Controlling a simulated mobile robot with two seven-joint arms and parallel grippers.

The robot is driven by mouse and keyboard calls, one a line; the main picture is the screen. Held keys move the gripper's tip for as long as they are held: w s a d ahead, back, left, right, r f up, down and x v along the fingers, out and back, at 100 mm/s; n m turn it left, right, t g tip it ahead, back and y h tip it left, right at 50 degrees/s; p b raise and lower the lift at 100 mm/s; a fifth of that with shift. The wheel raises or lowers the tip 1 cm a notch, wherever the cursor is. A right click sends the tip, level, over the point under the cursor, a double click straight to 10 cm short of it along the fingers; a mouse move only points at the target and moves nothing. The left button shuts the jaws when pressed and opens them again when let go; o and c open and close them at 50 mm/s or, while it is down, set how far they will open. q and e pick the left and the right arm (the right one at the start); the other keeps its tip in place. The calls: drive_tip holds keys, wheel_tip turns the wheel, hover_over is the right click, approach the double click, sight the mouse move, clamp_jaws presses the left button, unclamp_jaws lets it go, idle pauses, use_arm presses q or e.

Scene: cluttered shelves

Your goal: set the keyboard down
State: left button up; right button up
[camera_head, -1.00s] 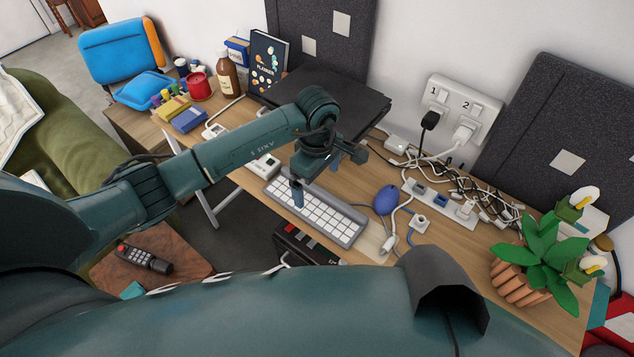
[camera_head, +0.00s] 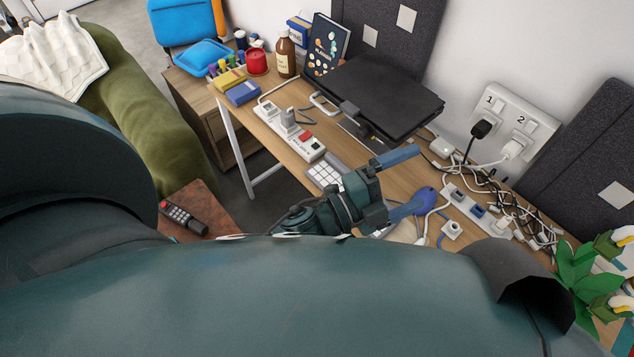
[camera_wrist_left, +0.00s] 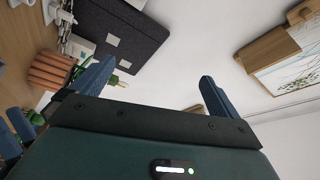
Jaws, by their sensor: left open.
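The white keyboard (camera_head: 323,176) lies on the wooden desk in the head view. Most of it is hidden behind my left gripper and arm; its left end with several keys shows. My left gripper (camera_head: 404,182) is open and empty, its two blue fingers pointing right, in front of the keyboard in the picture. In the left wrist view the fingers (camera_wrist_left: 150,85) are spread wide with nothing between them.
A black laptop-like slab (camera_head: 378,98) lies behind the keyboard. A power strip (camera_head: 290,132) is to its left. A plant (camera_head: 590,285) stands at far right.

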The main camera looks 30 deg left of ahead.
use_arm(q)
drive_tip(key=s+a+f+n+g+y, duration=0.2)
drive_tip(key=s+a+f+n+y, duration=0.2)
drive_tip(key=f+n, duration=0.4)
drive_tip(key=s+a+f+n+g+y, duration=0.3)
drive_tip(key=s+a+f+n+y, duration=0.2)
drive_tip(key=n, duration=0.5)
drive_tip(key=s+a+f, duration=0.2)
drive_tip(key=s+f, duration=0.1)
drive_tip(key=shift+a+f+n, duration=0.15)
drive_tip(key=shift+f+n, duration=0.15)
drive_tip(key=shift+n, duration=0.1)
drive_tip(key=shift+c, duration=0.2)
